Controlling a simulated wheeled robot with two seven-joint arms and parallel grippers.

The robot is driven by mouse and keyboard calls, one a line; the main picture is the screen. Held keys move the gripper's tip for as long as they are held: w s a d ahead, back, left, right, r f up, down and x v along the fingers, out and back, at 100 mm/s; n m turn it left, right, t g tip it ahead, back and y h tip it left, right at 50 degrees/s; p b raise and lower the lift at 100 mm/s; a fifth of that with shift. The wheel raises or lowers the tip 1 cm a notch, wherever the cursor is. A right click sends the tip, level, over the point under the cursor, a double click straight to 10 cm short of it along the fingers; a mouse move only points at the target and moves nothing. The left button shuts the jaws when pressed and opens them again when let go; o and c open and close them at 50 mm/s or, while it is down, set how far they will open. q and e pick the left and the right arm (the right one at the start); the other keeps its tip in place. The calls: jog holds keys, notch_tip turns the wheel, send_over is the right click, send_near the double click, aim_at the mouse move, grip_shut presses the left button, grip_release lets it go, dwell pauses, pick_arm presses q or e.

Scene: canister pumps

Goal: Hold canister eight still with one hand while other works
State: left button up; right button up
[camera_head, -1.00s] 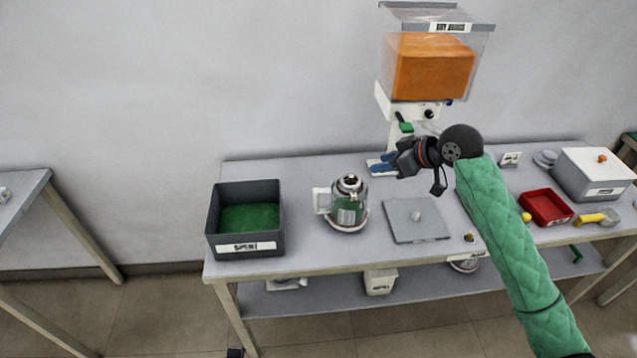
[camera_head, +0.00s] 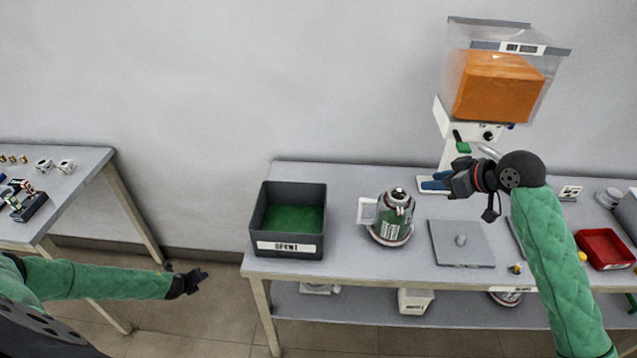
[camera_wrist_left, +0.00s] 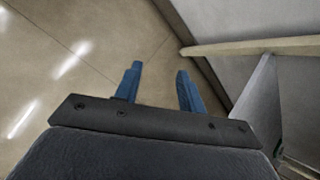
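A green-and-silver canister (camera_head: 397,212) with a white side handle stands upright on a round base on the table; I cannot read a number on it. My right gripper (camera_head: 436,183) has blue fingers and is in front of the dispenser stand, up and to the right of the canister and apart from it. Whether its fingers are apart is too small to tell. My left gripper (camera_head: 200,275) is low over the floor, left of the table and far from the canister. In the left wrist view its two blue fingers (camera_wrist_left: 156,88) are spread with nothing between them.
A dark bin marked SPENT (camera_head: 289,246) stands at the table's left end. A dispenser with an orange block (camera_head: 497,87) rises behind my right gripper. A grey plate with a knob (camera_head: 448,250) and a red tray (camera_head: 605,247) lie to the right. Another table (camera_head: 90,165) is at far left.

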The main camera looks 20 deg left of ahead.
pick_arm(q)
jog(key=w+d+r+n+t+y, duration=0.15)
jog(key=w+d+r, duration=0.25)
jog(key=w+r, duration=0.7)
jog(key=w+d+r+n, duration=0.3)
jog(key=w+d+r, duration=0.1)
jog(key=w+r, duration=0.75)
jog(key=w+d+r+n, duration=0.2)
jog(key=w+d+r, duration=0.3)
jog(key=w+r, duration=0.3)
notch_tip(320, 180, up, 17)
jog(key=n+g+h, duration=0.3)
jog(key=n+g, duration=0.1)
jog(key=g, duration=0.5)
send_over(365, 200)
jog(key=shift+w+a+r, duration=0.1)
jog(key=shift+r, duration=0.05)
jog(key=shift+f, duration=3.9)
jog(key=shift+c, duration=0.2)
